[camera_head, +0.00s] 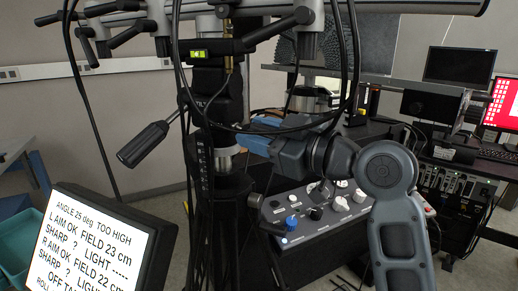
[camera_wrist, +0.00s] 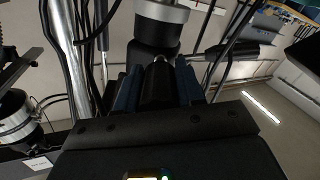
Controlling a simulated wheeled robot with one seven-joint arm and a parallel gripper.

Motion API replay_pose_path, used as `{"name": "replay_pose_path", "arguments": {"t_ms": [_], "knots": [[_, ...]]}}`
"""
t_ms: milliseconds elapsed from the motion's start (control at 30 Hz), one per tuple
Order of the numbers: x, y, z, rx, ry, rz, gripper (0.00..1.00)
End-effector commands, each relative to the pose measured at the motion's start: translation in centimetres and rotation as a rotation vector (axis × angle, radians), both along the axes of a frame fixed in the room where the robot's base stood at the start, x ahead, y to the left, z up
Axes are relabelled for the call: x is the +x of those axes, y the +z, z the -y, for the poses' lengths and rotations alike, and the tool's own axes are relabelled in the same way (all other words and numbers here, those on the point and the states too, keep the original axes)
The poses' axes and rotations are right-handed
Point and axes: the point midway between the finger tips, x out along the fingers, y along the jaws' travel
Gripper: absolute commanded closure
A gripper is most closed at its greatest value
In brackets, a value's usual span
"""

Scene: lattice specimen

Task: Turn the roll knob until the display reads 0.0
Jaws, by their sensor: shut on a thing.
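My gripper (camera_head: 248,134) reaches in from the right to the black camera stand in the head view. In the wrist view its two blue fingers (camera_wrist: 158,76) are shut on a black cylindrical knob (camera_wrist: 158,92). I take this for the roll knob; no label shows on it. In the head view the knob is hidden by the stand and cables. The display (camera_head: 95,245) at lower left reads "ANGLE 25 deg TOO HIGH", with aim, field, sharp and light lines below. Its bottom line starts with "ROLL", but the value is cut off by the frame's edge.
The black stand column (camera_head: 222,115) carries a small lit green level (camera_head: 198,54) and a handle (camera_head: 147,143). Black cables loop around my gripper. A control box (camera_head: 315,215) with several knobs stands behind my arm. Monitors (camera_head: 458,66) stand at the right.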

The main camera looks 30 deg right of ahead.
Motion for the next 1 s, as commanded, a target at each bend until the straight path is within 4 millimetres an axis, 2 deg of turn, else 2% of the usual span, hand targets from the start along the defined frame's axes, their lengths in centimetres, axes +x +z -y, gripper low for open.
{"name": "replay_pose_path", "arguments": {"t_ms": [300, 800, 833, 1000], "knots": [[-0.07, 0.18, -0.09, -0.108, -0.005, 0.057, 0.93], [-0.09, 0.34, -0.15, -0.126, -0.004, 0.066, 0.93], [-0.09, 0.34, -0.16, -0.125, -0.004, 0.065, 0.62], [-0.07, 0.24, -0.12, -0.125, -0.005, 0.063, 0.45]]}}
